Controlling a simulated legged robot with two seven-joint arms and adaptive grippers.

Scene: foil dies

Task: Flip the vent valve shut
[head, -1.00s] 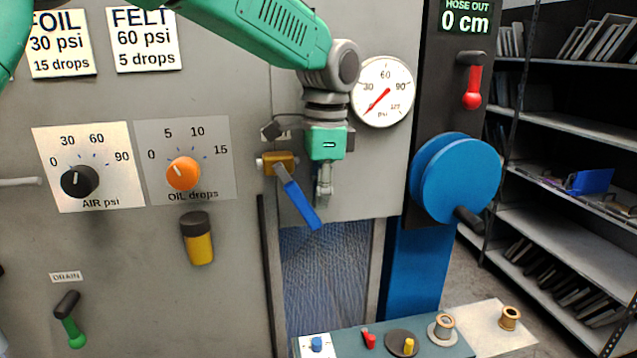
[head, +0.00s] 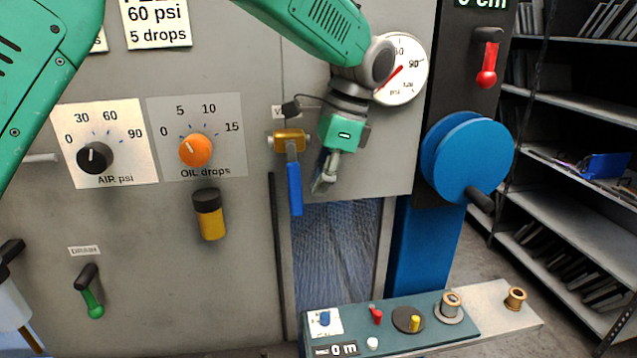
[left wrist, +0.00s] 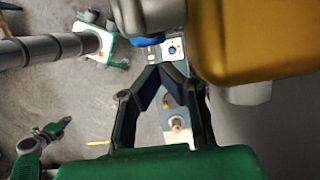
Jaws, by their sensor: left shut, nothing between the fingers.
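The vent valve has a brass body (head: 291,140) on the grey panel and a blue lever (head: 294,188) that hangs almost straight down. My left gripper (head: 323,186) is shut and empty, just right of the lever, with a small gap in the head view. Its arm comes from the upper left and partly hides the label above the valve. In the left wrist view the closed fingertips (left wrist: 161,72) meet below a blue part, probably the lever (left wrist: 149,40). The brass body (left wrist: 265,38) fills the upper right there.
A pressure gauge (head: 405,85) is partly covered by my left wrist. A blue reel (head: 470,160) and a red lever (head: 487,65) are on the right. Two knobs and an oil bottle (head: 209,215) are on the left. A bench (head: 390,335) with small parts lies below.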

